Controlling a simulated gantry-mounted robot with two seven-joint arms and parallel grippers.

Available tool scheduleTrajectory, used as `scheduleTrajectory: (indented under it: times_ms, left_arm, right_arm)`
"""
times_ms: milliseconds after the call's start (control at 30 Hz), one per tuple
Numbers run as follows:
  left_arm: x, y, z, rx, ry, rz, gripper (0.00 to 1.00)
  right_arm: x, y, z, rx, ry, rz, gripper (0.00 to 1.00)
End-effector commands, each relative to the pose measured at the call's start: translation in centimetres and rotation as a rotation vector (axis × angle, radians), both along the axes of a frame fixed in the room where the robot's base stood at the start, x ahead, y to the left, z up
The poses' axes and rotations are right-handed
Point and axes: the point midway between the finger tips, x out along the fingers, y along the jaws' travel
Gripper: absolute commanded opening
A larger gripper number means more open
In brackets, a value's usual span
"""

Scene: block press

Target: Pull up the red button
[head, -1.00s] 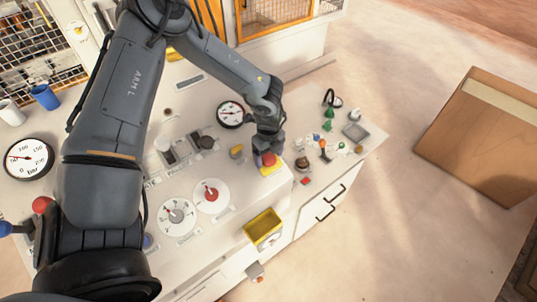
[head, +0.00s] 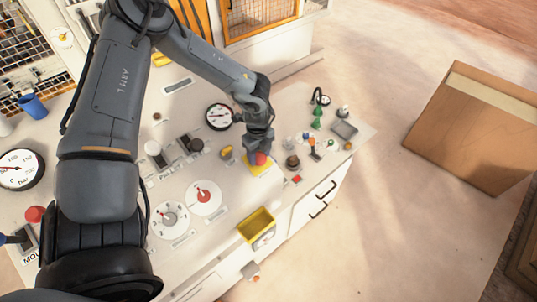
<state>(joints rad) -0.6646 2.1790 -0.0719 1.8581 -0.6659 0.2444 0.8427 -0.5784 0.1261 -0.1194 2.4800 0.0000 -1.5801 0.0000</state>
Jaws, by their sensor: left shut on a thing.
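The red button (head: 261,158) is a round red knob on a yellow base plate (head: 257,170) near the front edge of the white control panel. My left gripper (head: 259,150) reaches down onto it from above and is shut on it. The fingers hide part of the knob. I cannot tell how far the button stands above its base. My right gripper is not in view.
A gauge (head: 219,117) stands just left of my left gripper. Two dials (head: 204,197) and a yellow bin (head: 256,225) are nearer the front. Small knobs, a dark button (head: 292,161) and a grey tray (head: 344,130) lie to the right. A brown box (head: 475,125) stands on the floor.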

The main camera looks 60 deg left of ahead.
Motion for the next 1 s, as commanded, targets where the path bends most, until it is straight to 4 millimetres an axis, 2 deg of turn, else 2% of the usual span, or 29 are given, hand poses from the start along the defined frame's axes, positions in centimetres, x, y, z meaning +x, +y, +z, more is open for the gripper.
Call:
scheduleTrajectory:
  times_ms: [100, 367, 400, 533, 867, 1000]
  left_arm:
    - [-0.69, 0.28, 0.35, -0.003, 0.002, 0.012, 0.0]
    - [-0.66, 0.14, 0.38, -0.004, 0.003, 0.008, 0.0]
    - [-0.67, 0.12, 0.38, -0.004, 0.003, 0.008, 0.6]
    - [-0.68, 0.16, 0.34, -0.004, 0.003, 0.009, 0.79]
    - [-0.66, 0.23, 0.32, -0.003, 0.002, 0.01, 0.79]
    - [-0.57, 0.22, 0.95, -0.002, 0.0, 0.01, 0.79]
  right_arm:
    - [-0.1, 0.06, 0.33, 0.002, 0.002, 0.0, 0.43]
    - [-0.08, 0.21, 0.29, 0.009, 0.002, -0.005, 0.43]
    - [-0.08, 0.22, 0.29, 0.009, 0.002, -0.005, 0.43]
    - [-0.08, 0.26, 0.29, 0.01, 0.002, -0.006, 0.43]
    - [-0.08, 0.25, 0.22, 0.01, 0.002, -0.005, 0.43]
    - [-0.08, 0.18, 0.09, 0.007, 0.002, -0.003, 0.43]
